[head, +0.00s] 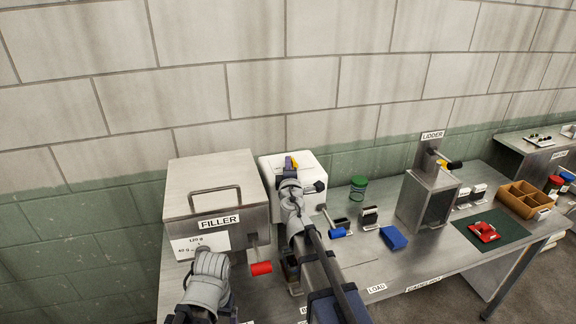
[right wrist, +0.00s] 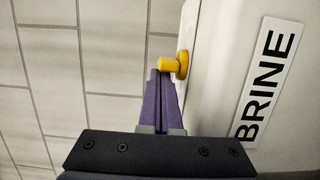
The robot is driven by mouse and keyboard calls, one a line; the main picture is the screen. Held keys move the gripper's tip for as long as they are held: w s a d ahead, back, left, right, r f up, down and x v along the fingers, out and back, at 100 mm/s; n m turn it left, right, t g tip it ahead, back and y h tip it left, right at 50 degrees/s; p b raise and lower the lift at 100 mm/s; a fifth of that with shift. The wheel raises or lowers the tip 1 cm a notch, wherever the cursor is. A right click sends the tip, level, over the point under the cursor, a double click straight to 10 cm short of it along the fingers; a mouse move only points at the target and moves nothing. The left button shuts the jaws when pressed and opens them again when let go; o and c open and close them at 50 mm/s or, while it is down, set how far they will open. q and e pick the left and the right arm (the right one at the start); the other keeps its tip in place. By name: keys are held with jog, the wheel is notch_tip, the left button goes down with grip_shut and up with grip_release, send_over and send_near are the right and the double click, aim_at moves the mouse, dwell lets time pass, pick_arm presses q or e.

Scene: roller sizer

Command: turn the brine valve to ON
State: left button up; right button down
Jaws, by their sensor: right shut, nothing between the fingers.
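The brine valve shows in the right wrist view as a yellow knob or handle (right wrist: 174,65) on the edge of a white box. The box carries a BRINE label (right wrist: 266,82). My right gripper (right wrist: 158,76) is shut and empty, its purple fingertips right by the yellow part; I cannot tell whether they touch it. In the head view the white brine box (head: 312,163) stands right of the filler, and my right gripper (head: 289,167) is over its top, hiding much of the valve. My left arm is at the lower left; its fingers are not visible.
The steel filler (head: 180,180) with a handle stands to the left, a red cylinder (head: 261,268) at its front. A green-lidded jar (head: 358,187), a blue block (head: 393,238) and the lidder (head: 427,200) are to the right. A tiled wall is close behind.

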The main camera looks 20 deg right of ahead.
jog(key=shift+w, duration=0.25)
jog(key=shift+w+a, duration=0.3)
jog(key=shift+w, duration=0.05)
jog(key=shift+w+a, duration=0.1)
jog(key=shift+w, duration=0.2)
dwell(0.5)
jog(key=shift+s, duration=0.1)
dwell(0.3)
